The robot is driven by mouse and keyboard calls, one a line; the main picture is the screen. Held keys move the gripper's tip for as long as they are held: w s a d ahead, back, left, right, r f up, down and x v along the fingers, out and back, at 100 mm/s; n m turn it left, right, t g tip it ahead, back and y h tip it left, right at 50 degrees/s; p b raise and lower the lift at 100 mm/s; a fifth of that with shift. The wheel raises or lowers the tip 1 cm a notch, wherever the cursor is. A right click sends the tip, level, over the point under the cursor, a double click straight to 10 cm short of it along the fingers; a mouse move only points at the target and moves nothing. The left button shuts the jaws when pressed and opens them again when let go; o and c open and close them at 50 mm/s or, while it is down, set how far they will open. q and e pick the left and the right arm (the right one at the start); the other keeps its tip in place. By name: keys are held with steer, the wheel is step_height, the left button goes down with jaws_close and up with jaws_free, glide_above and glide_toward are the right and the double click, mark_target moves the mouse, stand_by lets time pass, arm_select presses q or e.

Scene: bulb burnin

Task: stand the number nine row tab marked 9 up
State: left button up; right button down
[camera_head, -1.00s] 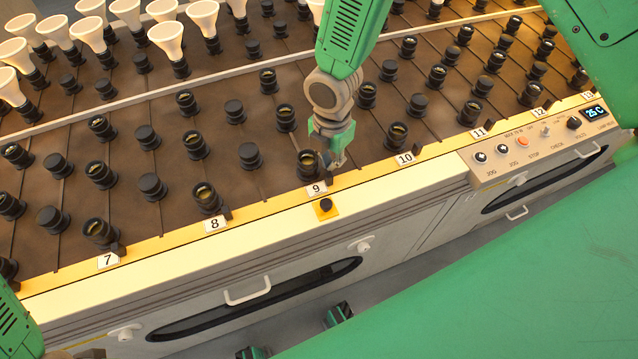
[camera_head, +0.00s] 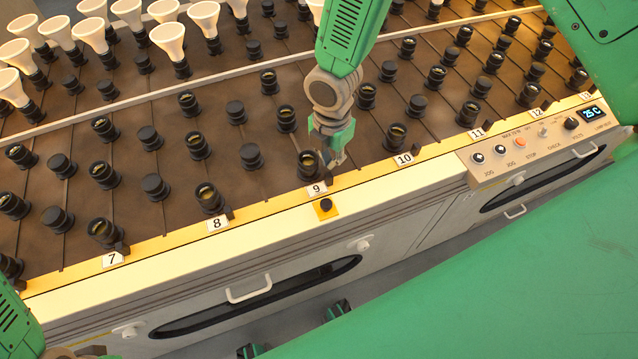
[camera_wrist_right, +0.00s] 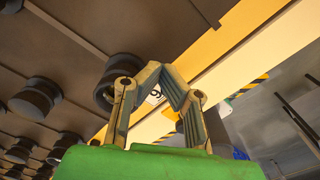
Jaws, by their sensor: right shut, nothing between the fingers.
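The label plate marked 9 (camera_head: 317,188) sits on the yellow front edge strip of the rack. The row tab there is a small dark piece (camera_head: 329,178) beside the plate; the gripper and its socket crowd it, and I cannot tell whether it lies flat or stands. My right gripper (camera_head: 337,161) is shut and empty, its fingers low over the strip just behind the 9 plate. In the right wrist view the fingertips (camera_wrist_right: 167,68) meet, with part of the white plate (camera_wrist_right: 154,96) between the fingers. My left gripper's fingers are out of view at the lower left.
A black socket (camera_head: 311,165) stands close left of the right gripper. Row tabs stand near plates 8 (camera_head: 229,212) and 10 (camera_head: 417,148). A control panel (camera_head: 530,140) is at the right.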

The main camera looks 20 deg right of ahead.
steer(key=shift+s, duration=0.45)
steer(key=shift+s+r+p, duration=0.15)
steer(key=shift+r+p, duration=0.1)
steer(key=shift+p, duration=0.4)
stand_by(0.7)
steer(key=shift+s+r+p, duration=0.4)
steer(key=shift+s+p, duration=0.05)
steer(key=shift+p, duration=0.35)
stand_by(0.7)
steer(key=shift+s+a+r+p, duration=0.1)
steer(key=shift+s+r+p, duration=0.1)
steer(key=shift+s+p, duration=0.35)
steer(key=shift+s+r+p, duration=0.2)
steer(key=shift+s+p, duration=0.25)
steer(key=shift+s, duration=0.1)
stand_by(1.9)
steer(key=shift+w+r, duration=0.1)
steer(key=shift+w+r+p, duration=0.3)
steer(key=shift+r+p, duration=0.2)
steer(key=shift+w+r+p, duration=0.25)
steer(key=shift+r+p, duration=0.2)
steer(key=shift+p, duration=0.05)
